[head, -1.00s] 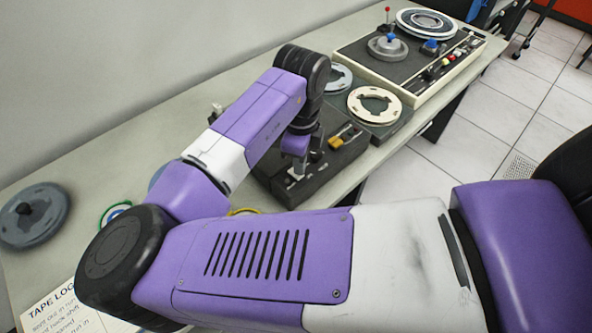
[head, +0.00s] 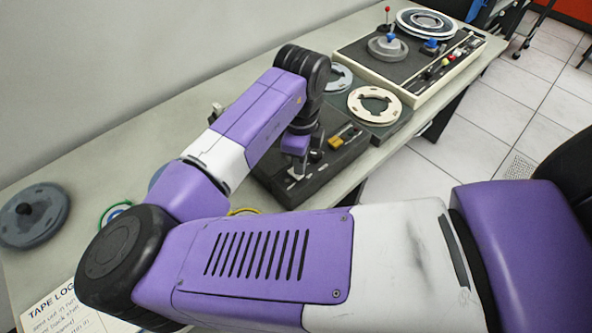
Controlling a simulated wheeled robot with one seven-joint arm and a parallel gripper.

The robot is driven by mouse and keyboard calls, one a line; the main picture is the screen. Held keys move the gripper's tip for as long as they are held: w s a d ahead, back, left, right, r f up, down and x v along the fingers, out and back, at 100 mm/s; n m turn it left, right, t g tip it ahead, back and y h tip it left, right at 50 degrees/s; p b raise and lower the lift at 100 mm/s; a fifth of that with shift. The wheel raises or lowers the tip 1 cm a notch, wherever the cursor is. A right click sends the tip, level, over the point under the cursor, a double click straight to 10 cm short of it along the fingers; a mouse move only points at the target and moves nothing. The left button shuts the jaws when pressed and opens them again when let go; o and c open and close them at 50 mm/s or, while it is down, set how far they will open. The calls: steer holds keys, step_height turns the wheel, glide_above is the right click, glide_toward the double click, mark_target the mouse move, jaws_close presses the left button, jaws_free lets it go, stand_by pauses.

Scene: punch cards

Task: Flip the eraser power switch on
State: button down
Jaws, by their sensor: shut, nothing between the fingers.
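A dark grey box-shaped unit (head: 331,165), which looks like the eraser, lies on the bench in the middle of the head view. It has a yellow-orange part (head: 336,141) and dark knobs on its top. My gripper (head: 296,172) points down over the left part of this unit, close to its top face. It is shut and looks empty. A small light metal piece shows at the fingertips, and I cannot tell whether it is a switch or part of my gripper. My arm hides much of the unit's left and back, and no power switch is clearly visible.
A tape deck (head: 405,89) with reels stands at the back right. A cream reel (head: 374,104) lies on a dark plate beside the unit. A grey reel (head: 33,213) and a tape log sheet (head: 58,314) lie at the left. The bench (head: 110,150) is clear along the wall.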

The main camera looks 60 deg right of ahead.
steer(key=shift+f+b, duration=0.75)
steer(key=shift+f, duration=0.3)
stand_by(0.7)
steer(key=shift+r, duration=0.15)
steer(key=shift+r+p, duration=2.9)
steer(key=shift+r, duration=0.5)
